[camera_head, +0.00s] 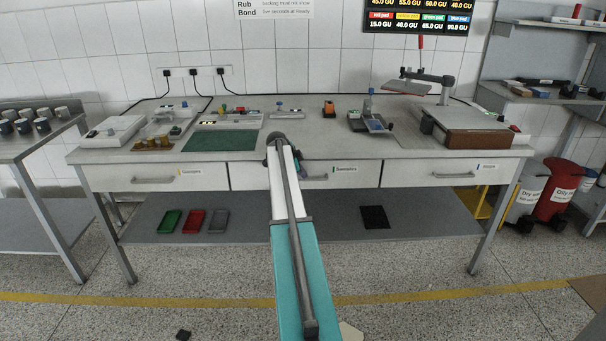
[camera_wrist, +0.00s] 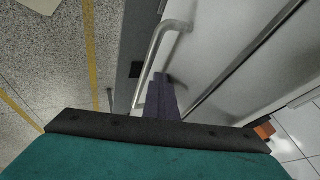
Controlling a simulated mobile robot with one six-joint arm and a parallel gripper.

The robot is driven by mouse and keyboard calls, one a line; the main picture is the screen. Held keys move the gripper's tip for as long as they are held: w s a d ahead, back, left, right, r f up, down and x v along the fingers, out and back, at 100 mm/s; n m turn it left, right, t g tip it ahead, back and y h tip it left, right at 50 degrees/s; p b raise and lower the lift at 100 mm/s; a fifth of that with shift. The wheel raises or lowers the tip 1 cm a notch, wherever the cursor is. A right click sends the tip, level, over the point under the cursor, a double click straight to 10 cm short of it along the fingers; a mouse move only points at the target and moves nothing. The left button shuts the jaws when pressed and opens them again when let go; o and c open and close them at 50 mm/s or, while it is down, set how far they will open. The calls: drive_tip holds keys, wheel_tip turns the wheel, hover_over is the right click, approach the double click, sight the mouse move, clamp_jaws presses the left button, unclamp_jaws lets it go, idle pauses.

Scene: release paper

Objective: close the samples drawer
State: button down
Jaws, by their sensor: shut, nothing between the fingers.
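The bench has a left drawer (camera_head: 140,184), a middle drawer (camera_head: 350,182) and a right drawer (camera_head: 425,178) under its top. Each has a bar handle and a small label; the print is too small to read, so I cannot tell which is the samples drawer. All three fronts look roughly level in the head view. In the wrist view my gripper (camera_wrist: 160,82) is shut and empty, close beside a metal bar handle (camera_wrist: 163,40) on a pale drawer front (camera_wrist: 215,50). Contact is unclear.
The bench top (camera_head: 280,146) holds a green mat (camera_head: 222,141), a small orange item (camera_head: 329,108) and a press-like device (camera_head: 465,125). Trays (camera_head: 193,221) lie on the lower shelf (camera_head: 290,215). A side table stands left, bins (camera_head: 555,188) right. The floor in front is mostly clear.

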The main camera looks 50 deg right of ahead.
drive_tip(key=shift+w+d+r, duration=0.2)
drive_tip(key=shift+w+r, duration=0.05)
drive_tip(key=p+v, duration=0.2)
drive_tip(key=v, duration=0.7)
drive_tip(key=shift+s+a+r, duration=0.15)
drive_tip(key=shift+s+a, duration=0.15)
drive_tip(key=shift+a, duration=0.2)
